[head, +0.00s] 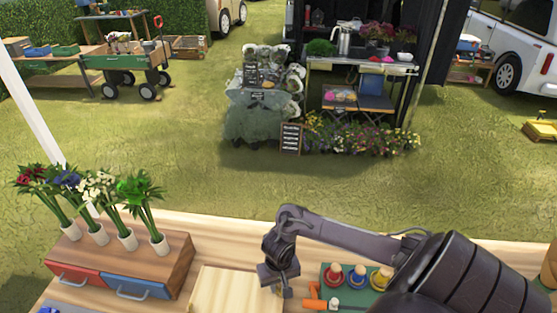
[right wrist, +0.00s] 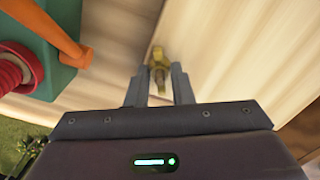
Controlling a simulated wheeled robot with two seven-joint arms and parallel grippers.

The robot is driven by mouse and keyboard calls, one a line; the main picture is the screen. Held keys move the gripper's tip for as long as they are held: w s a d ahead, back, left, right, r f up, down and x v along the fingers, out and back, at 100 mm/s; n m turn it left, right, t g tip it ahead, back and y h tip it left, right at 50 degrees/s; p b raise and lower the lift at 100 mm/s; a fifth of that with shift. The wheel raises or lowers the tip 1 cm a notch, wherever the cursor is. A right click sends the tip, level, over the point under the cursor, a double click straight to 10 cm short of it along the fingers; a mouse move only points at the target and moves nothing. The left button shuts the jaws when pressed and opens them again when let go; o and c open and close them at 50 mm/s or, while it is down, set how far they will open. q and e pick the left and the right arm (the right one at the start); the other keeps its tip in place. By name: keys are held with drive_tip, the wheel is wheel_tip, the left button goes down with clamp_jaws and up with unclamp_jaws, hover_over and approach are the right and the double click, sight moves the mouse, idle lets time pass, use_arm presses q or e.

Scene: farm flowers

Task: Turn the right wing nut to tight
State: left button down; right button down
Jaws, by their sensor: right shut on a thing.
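My right gripper (head: 280,284) reaches down at the right edge of a pale wooden board (head: 225,288) on the table. In the right wrist view its two fingers (right wrist: 159,84) stand on either side of a small brass-yellow wing nut (right wrist: 158,58) and are shut on it. The fingers hide part of the nut and its base, so how tight it sits cannot be told. In the head view the gripper covers most of the nut. My left gripper is not in view.
Right of the gripper, a green block (head: 325,274) carries red, blue and yellow round pieces, with an orange-handled tool (head: 315,304) close by. At left stands a wooden drawer box (head: 178,262) with several flower vases on top.

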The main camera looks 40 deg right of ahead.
sight(278, 285)
drive_tip(key=m, duration=0.5)
idle(0.5)
drive_tip(key=c, duration=1.3)
unclamp_jaws()
drive_tip(key=shift+o, duration=0.2)
drive_tip(key=shift+r, duration=0.15)
drive_tip(key=r, duration=0.4)
drive_tip(key=shift+w, duration=0.25)
drive_tip(key=shift+s+d+r, duration=0.1)
drive_tip(key=shift+s+r, duration=0.05)
drive_tip(key=shift+r, duration=1.4)
drive_tip(key=shift+s+r, duration=0.1)
drive_tip(key=shift+r, duration=0.15)
